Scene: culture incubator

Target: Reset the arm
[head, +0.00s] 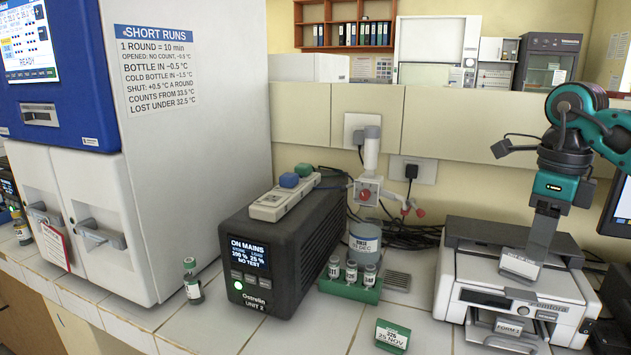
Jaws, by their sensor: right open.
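My right arm comes in from the right edge, teal and black. My right gripper (527,258) points down over the white and dark printer-like machine (508,285) at the right. The gripper is open. A small white label shows at its fingertips; I cannot tell whether it is on the gripper or behind it. My left gripper is not in view.
A black "UNIT 2" power box (285,250) stands mid-counter, a strip with coloured plugs on top. A green rack (350,287) holds small bottles. A lone bottle (192,281) stands left of the box. A green date block (392,336) is in front. The incubator (200,110) fills the left.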

